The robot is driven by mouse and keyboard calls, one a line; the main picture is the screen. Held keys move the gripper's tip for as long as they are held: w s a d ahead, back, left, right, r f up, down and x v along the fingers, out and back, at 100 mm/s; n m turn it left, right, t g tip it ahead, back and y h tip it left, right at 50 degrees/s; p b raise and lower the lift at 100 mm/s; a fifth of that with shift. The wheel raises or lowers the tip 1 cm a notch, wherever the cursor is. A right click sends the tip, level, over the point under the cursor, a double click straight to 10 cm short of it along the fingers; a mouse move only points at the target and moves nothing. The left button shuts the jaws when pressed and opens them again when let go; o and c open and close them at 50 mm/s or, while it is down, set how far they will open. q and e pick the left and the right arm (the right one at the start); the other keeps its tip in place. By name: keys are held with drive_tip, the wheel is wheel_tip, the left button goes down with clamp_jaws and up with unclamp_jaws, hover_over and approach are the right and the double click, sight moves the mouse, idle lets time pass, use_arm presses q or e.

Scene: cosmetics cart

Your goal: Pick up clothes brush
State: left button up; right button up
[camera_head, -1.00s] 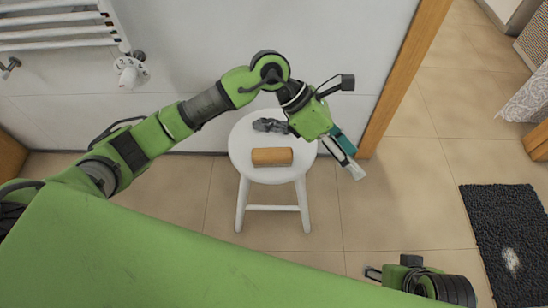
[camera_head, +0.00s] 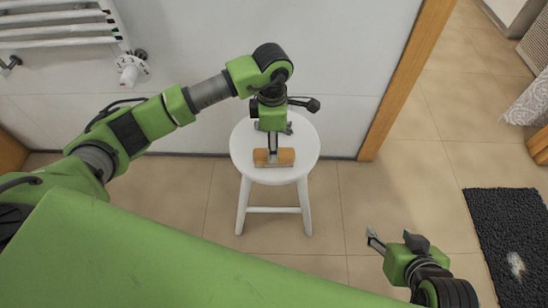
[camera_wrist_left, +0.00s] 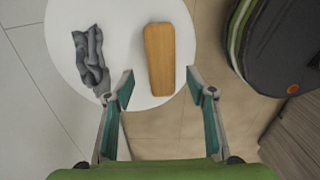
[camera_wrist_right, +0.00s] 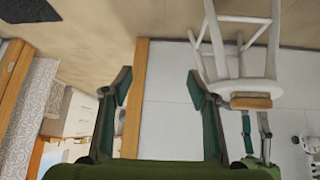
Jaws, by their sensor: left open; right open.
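The clothes brush (camera_head: 287,157) shows as a wooden block lying on the round white stool (camera_head: 240,140). In the left wrist view the brush (camera_wrist_left: 160,60) lies lengthwise, its near end between the two fingertips in the picture. My left gripper (camera_head: 272,160) is open over the brush; its fingers hide the brush's middle in the head view. I cannot tell how high it hovers. My right gripper (camera_head: 374,240) is open and empty, off to the lower right of the stool. In the right wrist view the brush (camera_wrist_right: 250,102) shows at the stool's edge.
A crumpled grey cloth-like thing (camera_wrist_left: 90,58) lies on the stool beside the brush. The wall is behind the stool, with a towel radiator (camera_head: 60,30) at upper left. A wooden door frame (camera_head: 408,70) stands to the right. A dark mat (camera_head: 505,230) lies on the floor.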

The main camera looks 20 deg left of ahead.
sight(287, 156)
use_arm(q)
drive_tip(key=f, duration=0.1)
drive_tip(key=f+b, duration=0.1)
drive_tip(key=f, duration=0.3)
drive_tip(key=shift+d, duration=0.25)
drive_tip(key=shift+f, duration=0.3)
drive_tip(key=c, duration=1.3)
use_arm(e)
drive_tip(key=w+a+r+t+y, duration=0.1)
drive_tip(key=w+a+r+t, duration=0.1)
drive_tip(key=w+r+t, duration=0.2)
drive_tip(key=w+r, duration=0.1)
drive_tip(key=w, duration=0.1)
drive_tip(key=shift+w+a+r, duration=0.2)
drive_tip(key=shift+w+r, duration=0.1)
drive_tip(key=shift+r, duration=0.05)
